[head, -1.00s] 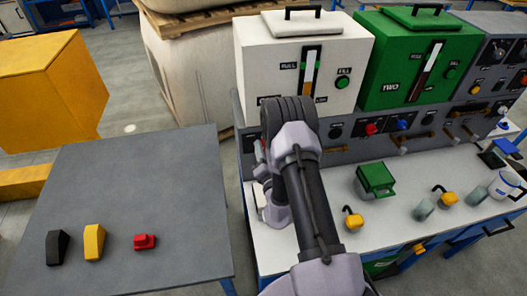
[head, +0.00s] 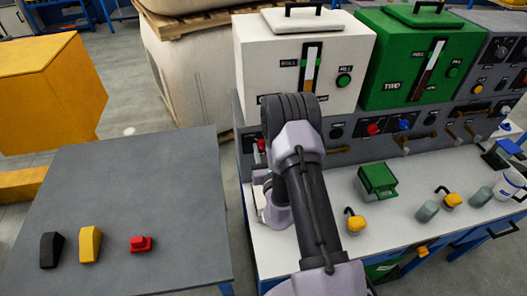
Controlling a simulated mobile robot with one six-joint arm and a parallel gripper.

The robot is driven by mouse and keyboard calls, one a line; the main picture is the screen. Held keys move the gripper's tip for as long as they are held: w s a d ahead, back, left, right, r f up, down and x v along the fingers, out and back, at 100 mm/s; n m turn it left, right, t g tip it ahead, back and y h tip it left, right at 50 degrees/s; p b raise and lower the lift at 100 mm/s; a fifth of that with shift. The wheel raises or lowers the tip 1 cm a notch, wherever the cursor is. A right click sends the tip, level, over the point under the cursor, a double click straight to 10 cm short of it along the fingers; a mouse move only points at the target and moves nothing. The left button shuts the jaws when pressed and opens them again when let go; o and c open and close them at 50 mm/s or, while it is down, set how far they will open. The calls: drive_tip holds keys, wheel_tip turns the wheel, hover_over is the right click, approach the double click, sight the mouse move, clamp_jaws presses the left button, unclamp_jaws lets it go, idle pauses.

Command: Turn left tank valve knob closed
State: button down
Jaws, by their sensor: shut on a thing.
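The white tank (head: 297,72) stands at the left end of the grey panel (head: 352,122), with a black knob (head: 337,131) below it on the panel. A small red part (head: 261,145) shows at the panel's left end, just left of my arm. My arm reaches up to the panel below the white tank and folds back down at its wrist (head: 277,195). The fingers of my gripper are hidden behind my arm. I cannot see what they touch or which way any left valve knob is turned.
The green tank (head: 419,62) stands to the right, above a red knob (head: 372,129) and a blue knob (head: 404,124). The white worktop holds a green box (head: 377,180) and yellow padlock-like items (head: 355,222). A grey table (head: 140,195) stands left.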

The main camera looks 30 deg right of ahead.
drive_tip(key=shift+w+r+n, duration=0.1)
drive_tip(key=shift+r+n, duration=0.1)
drive_tip(key=shift+n, duration=0.1)
idle(0.4)
drive_tip(key=c, duration=0.9)
unclamp_jaws()
drive_tip(key=shift+f, duration=0.1)
drive_tip(key=shift+c, duration=0.2)
drive_tip(key=shift+f, duration=0.15)
